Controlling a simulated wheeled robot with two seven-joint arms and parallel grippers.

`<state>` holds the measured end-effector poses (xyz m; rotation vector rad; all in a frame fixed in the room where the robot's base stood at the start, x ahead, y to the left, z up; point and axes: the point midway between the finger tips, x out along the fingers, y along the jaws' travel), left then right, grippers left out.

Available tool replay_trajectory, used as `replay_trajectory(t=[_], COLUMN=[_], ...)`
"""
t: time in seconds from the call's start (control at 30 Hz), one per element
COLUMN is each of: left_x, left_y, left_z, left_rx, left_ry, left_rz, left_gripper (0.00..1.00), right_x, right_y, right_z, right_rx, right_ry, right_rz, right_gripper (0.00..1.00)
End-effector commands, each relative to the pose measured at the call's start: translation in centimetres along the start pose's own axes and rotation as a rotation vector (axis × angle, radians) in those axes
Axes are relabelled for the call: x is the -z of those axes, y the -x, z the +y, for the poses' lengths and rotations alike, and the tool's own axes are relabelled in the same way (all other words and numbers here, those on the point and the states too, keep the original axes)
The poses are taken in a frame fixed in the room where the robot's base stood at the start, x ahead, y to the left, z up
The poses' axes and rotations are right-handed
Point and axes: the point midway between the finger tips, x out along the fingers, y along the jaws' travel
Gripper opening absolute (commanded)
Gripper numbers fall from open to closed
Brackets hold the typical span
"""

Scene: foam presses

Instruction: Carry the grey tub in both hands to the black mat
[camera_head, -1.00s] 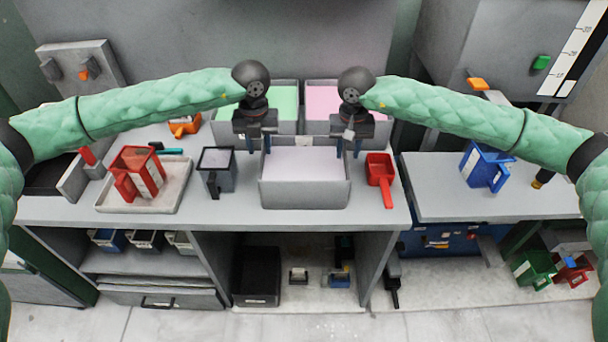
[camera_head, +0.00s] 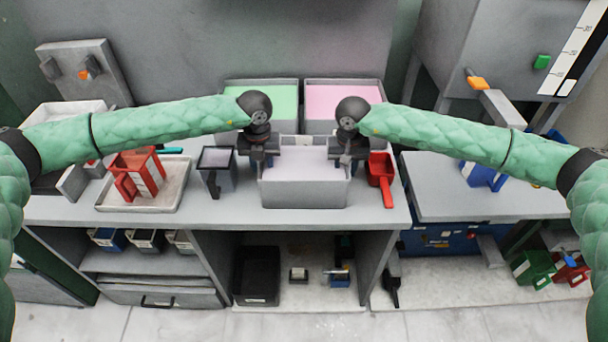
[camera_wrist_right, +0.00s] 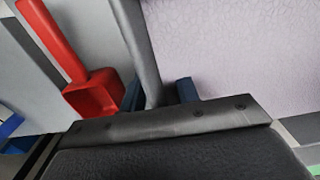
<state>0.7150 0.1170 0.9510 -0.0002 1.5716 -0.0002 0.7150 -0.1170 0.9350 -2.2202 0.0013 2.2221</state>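The grey tub (camera_head: 304,196) stands on the bench, filled with a pale lilac material. My left gripper (camera_head: 259,164) is lowered over its left wall; the fingers look apart, though mostly hidden. My right gripper (camera_head: 346,162) is at the right wall. In the right wrist view, the blue fingers of my right gripper (camera_wrist_right: 159,93) are on either side of the tub wall (camera_wrist_right: 137,40), with a gap visible on the inner side. I cannot make out a black mat in these views.
A red scoop (camera_head: 381,174) lies close right of the tub. A dark grey jug (camera_head: 216,172) stands to its left. Green-filled (camera_head: 262,94) and pink-filled (camera_head: 344,95) tubs are behind. The right-hand surface (camera_head: 440,205) has free room.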

Motion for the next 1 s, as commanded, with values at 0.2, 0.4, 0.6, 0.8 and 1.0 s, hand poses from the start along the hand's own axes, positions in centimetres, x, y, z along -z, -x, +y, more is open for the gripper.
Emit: replay_trajectory(t=[0.2, 0.4, 0.6, 0.8, 1.0], left_x=[0.0, 0.0, 0.0, 0.0, -0.1], left_y=[0.0, 0.0, 0.1, 0.7, 2.0], left_z=[0.0, 0.0, 0.0, 0.0, 0.1], left_rx=[0.0, 0.0, 0.0, 0.0, 0.0], left_ry=[0.0, 0.0, 0.001, 0.001, 0.001], left_rz=[0.0, 0.0, -0.001, -0.001, -0.001], left_gripper=[0.0, 0.0, 0.0, 0.0, 0.0], right_x=[0.0, 0.0, 0.0, 0.0, 0.0], right_y=[0.0, 0.0, 0.1, 0.7, 2.0], right_z=[0.0, 0.0, 0.0, 0.1, 0.1], right_rx=[0.0, 0.0, 0.0, 0.0, 0.0], right_ry=[0.0, 0.0, 0.0, -0.001, -0.001], right_rz=[0.0, 0.0, 0.001, 0.001, 0.001], right_gripper=[0.0, 0.0, 0.0, 0.0, 0.0])
